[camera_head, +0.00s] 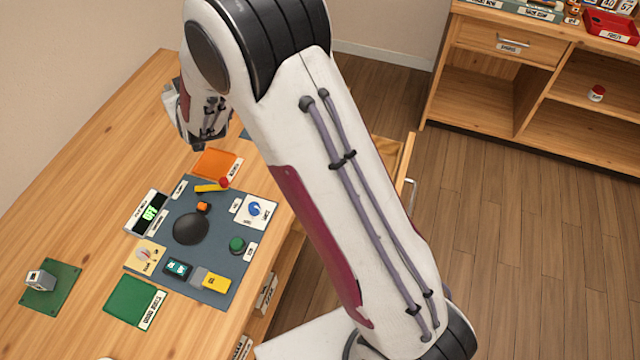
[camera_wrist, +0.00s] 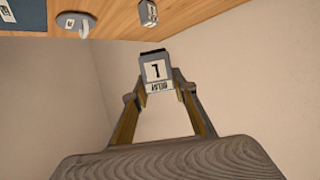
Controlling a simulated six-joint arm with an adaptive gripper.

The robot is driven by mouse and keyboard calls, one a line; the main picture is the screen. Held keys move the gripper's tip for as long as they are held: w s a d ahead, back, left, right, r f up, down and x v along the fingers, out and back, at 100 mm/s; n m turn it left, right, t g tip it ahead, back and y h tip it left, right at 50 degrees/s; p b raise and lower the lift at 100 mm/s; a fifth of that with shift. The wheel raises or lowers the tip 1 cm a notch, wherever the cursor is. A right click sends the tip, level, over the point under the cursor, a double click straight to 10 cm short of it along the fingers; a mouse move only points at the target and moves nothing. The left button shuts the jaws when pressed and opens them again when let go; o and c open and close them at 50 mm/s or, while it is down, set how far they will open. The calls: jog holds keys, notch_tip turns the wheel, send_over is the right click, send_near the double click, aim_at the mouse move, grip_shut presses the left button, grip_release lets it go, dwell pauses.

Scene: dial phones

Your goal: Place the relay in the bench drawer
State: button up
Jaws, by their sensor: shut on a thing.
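The relay (camera_wrist: 156,72) is a small dark-edged block with a white face, a large black character and a label strip reading RELAY upside down. My gripper (camera_wrist: 161,86) is shut on it, holding it between the fingertips in the wrist view, clear of the bench. In the head view my arm's end is over the far part of the wooden bench (camera_head: 85,165), and the relay cannot be made out there. An open drawer (camera_head: 395,152) with a metal handle shows at the bench's right side, mostly hidden behind my arm.
A grey-blue panel (camera_head: 165,262) with knobs, buttons and a display lies on the bench. Orange (camera_head: 215,162) and green (camera_head: 130,298) mats flank it. A grey block (camera_head: 40,279) sits on a green board at left. A wooden shelf unit (camera_head: 480,90) stands at back right.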

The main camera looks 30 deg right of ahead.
jog(key=s+d+m+h, duration=0.3)
jog(key=d, duration=1)
jog(key=s+d+m+h, duration=0.2)
jog(key=s+d+h, duration=0.15)
jog(key=d, duration=0.95)
jog(key=s+d+m+g+h, duration=0.4)
jog(key=s+d+m, duration=0.1)
jog(key=s+d, duration=1.1)
notch_tip(320, 180, down, 18)
jog(key=w+d, duration=0.1)
jog(key=shift+w, duration=0.25)
jog(key=shift+d+f, duration=0.1)
jog(key=shift+f, duration=2.85)
jog(key=shift+f, duration=0.1)
jog(key=shift+f, duration=2)
jog(key=shift+f, duration=0.15)
